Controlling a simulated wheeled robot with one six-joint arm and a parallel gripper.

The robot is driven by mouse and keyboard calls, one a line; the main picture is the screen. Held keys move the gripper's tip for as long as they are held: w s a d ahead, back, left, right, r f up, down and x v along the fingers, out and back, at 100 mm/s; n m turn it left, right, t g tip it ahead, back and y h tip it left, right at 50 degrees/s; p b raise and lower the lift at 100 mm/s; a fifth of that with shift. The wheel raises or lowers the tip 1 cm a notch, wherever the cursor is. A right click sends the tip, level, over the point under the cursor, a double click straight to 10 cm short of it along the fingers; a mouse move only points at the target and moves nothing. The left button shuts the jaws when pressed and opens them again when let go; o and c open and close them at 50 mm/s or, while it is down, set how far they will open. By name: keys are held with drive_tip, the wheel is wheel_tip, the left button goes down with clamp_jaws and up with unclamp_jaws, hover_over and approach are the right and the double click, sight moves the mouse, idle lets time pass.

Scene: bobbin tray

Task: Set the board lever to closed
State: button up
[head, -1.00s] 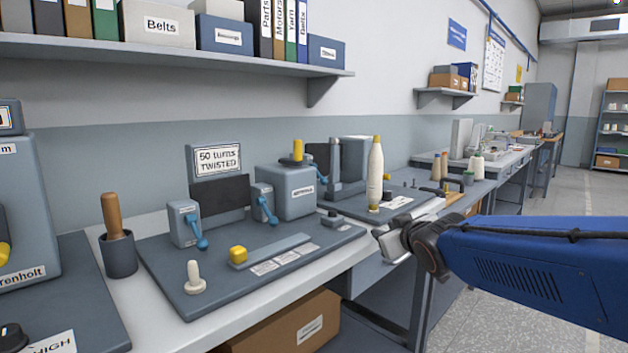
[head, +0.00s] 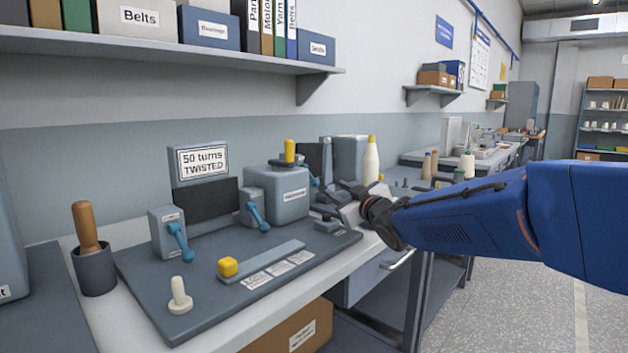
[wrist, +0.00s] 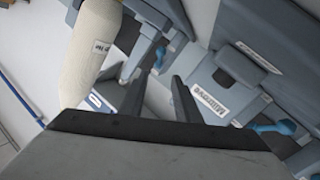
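A grey board (head: 150,290) lies on the bench, carrying two grey boxes with blue levers, a left lever (head: 180,242) and a right lever (head: 257,217). Both lever handles slant downward to the right. Another blue lever (head: 314,181) shows farther back, partly hidden. I cannot read which position is closed. My gripper (head: 350,203) is at the right of the board, apart from the two front levers. In the wrist view its two dark fingers (wrist: 160,92) stand apart with nothing between them. A blue lever (wrist: 275,127) shows there to the right of the fingers.
A cream yarn cone (head: 370,160) stands behind my gripper and looms close in the wrist view (wrist: 90,50). A yellow-knobbed slide (head: 228,267), a white peg (head: 180,297) and a wooden-handled tool in a cup (head: 95,268) stand nearer. A shelf (head: 150,52) hangs above.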

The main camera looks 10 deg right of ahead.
sight(312, 178)
drive_tip(key=x, duration=1.6)
drive_tip(key=shift+f, duration=0.1)
drive_tip(key=shift+s, duration=0.1)
clamp_jaws()
